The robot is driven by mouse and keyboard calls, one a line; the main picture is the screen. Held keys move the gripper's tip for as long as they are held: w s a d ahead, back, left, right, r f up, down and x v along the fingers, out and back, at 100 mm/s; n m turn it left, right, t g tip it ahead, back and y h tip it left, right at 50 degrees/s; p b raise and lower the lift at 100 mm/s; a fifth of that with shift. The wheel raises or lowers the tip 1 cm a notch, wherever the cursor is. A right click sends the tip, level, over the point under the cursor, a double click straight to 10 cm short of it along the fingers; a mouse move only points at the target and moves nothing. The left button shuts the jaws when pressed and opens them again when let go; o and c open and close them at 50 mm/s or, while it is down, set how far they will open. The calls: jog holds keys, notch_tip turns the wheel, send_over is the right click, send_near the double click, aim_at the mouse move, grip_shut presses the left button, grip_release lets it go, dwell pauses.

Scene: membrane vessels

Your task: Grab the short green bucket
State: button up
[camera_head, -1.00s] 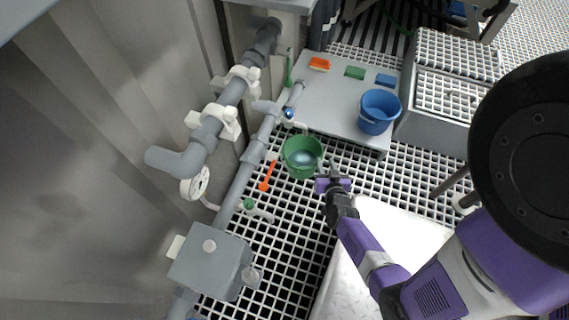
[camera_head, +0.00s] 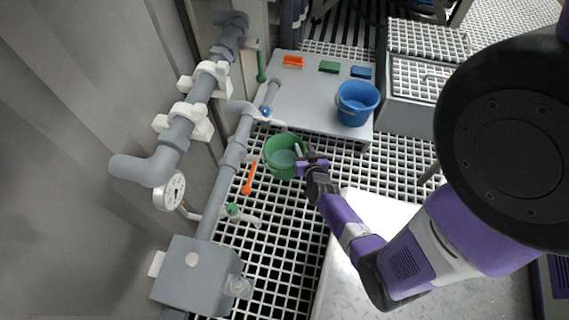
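The short green bucket (camera_head: 280,163) stands upright on the white floor grating, below a small tap on the grey pipe. Its inside shows a paler grey-green bottom, possibly liquid. My gripper (camera_head: 304,160) is at the bucket's right rim, overlapping it in this view. One finger seems to reach over the rim, but I cannot tell whether the fingers touch the wall. The fingers are small and partly hidden by the wrist, so whether they are closed is unclear.
A blue bucket (camera_head: 357,103) stands on a grey platform (camera_head: 313,102) behind, with orange, green and blue brushes. An orange tool (camera_head: 249,179) lies left of the green bucket. Grey pipes (camera_head: 229,158), a gauge (camera_head: 170,191) and a grey box (camera_head: 196,272) line the left.

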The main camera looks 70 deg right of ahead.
jog(key=shift+c, duration=0.2)
grip_shut()
